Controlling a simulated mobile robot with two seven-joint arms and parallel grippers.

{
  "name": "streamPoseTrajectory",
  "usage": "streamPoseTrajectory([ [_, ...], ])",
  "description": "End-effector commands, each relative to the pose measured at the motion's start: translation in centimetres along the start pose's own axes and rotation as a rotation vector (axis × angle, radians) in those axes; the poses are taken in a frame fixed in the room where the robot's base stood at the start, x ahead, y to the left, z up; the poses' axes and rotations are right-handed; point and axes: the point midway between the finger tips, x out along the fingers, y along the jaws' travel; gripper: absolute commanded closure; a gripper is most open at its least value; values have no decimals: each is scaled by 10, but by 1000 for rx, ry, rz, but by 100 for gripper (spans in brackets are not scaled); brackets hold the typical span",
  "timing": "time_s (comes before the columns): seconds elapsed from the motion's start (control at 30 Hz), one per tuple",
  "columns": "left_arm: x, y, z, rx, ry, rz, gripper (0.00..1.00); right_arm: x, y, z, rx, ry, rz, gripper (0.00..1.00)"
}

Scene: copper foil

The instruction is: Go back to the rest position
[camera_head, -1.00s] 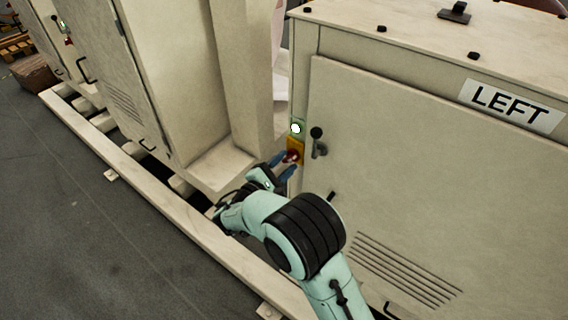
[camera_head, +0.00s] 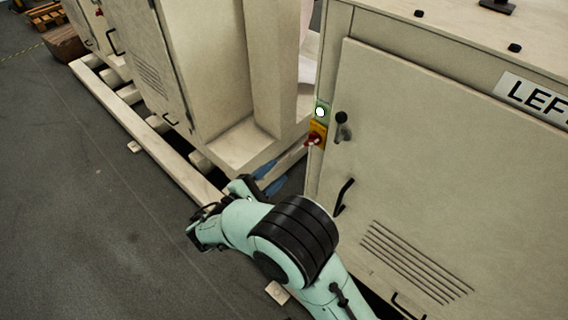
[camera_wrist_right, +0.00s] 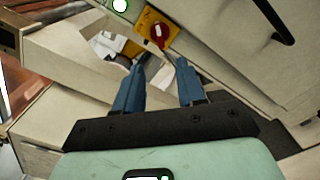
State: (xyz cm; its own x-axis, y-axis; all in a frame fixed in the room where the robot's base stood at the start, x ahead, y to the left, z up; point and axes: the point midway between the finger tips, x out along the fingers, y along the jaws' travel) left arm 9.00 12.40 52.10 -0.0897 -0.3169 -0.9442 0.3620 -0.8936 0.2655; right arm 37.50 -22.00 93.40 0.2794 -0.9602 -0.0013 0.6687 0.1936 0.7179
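My right gripper (camera_head: 271,178) is low and left of the cabinet marked LEFT (camera_head: 420,170). It also shows in the right wrist view (camera_wrist_right: 158,78), its two blue fingers apart with nothing held between them. A red rotary switch on a yellow plate (camera_head: 316,136) sits on the cabinet's left edge. The switch also shows in the right wrist view (camera_wrist_right: 158,31), beyond the fingertips and clear of them. My left gripper is in neither view.
A lit white-green lamp (camera_head: 320,112) sits above the switch. The cabinet door has black handles (camera_head: 343,197). Another beige cabinet (camera_head: 185,75) stands to the left, behind a long beige beam (camera_head: 140,130). Grey floor (camera_head: 80,220) at lower left is open.

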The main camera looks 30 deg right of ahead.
Motion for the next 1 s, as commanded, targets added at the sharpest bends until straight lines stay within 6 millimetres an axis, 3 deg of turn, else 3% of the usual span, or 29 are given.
streamPoseTrajectory([
  [0.6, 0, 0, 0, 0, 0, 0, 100, -6, 0, 0, 0, 1, -1, 61],
  [0.7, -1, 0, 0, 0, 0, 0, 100, -4, -8, -4, -18, 13, -22, 61],
  [0.77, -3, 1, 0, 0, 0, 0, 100, 0, -21, -12, -47, 38, -62, 61],
  [0.87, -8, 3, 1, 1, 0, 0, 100, 9, -65, -32, -126, 111, -190, 61],
  [1.0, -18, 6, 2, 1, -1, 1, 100, 9, -159, -57, -236, 250, -482, 61],
])
